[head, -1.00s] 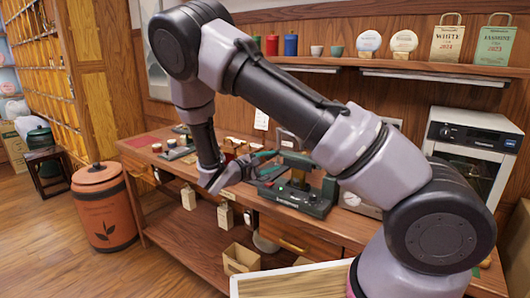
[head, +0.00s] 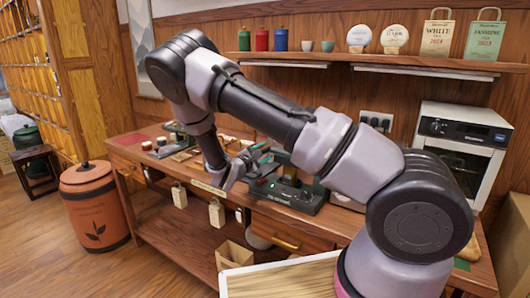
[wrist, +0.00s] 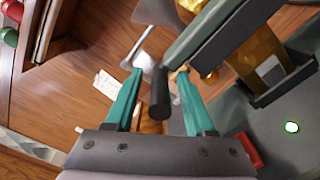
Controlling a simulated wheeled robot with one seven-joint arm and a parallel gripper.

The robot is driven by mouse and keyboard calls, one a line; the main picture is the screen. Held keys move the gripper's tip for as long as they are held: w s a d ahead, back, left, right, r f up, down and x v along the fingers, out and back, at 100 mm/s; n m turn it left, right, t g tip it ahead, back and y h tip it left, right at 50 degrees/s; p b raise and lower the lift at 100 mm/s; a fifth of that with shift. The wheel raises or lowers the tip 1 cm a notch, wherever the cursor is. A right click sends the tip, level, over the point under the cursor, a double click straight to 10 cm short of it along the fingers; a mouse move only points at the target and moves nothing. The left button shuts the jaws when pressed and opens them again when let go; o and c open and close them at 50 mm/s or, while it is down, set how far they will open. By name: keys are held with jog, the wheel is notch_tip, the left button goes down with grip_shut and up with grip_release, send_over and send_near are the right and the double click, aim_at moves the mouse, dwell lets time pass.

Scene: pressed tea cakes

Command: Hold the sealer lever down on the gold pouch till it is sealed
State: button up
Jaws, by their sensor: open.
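The dark green sealer (head: 287,195) stands on the wooden counter, partly behind my arm in the head view. In the wrist view a dark round bar, seemingly the lever handle (wrist: 160,95), lies between the teal fingers of my gripper (wrist: 158,74). The fingers stand apart on either side of it; whether they touch it I cannot tell. The gold pouch (wrist: 272,50), with a pale label, is at the sealer's bar at upper right of the wrist view. A green light (wrist: 292,127) glows on the sealer body. In the head view my gripper (head: 260,157) is at the sealer's left end.
The wooden counter holds small tins and a tray at left. A white oven (head: 465,150) stands at right. A shelf (head: 330,62) with canisters and tea packages runs along the wall. An orange canister (head: 95,205) stands on the floor at left.

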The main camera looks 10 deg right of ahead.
jog(key=shift+w+d, duration=0.1)
jog(key=shift+d, duration=0.05)
grip_shut()
dwell(1.4)
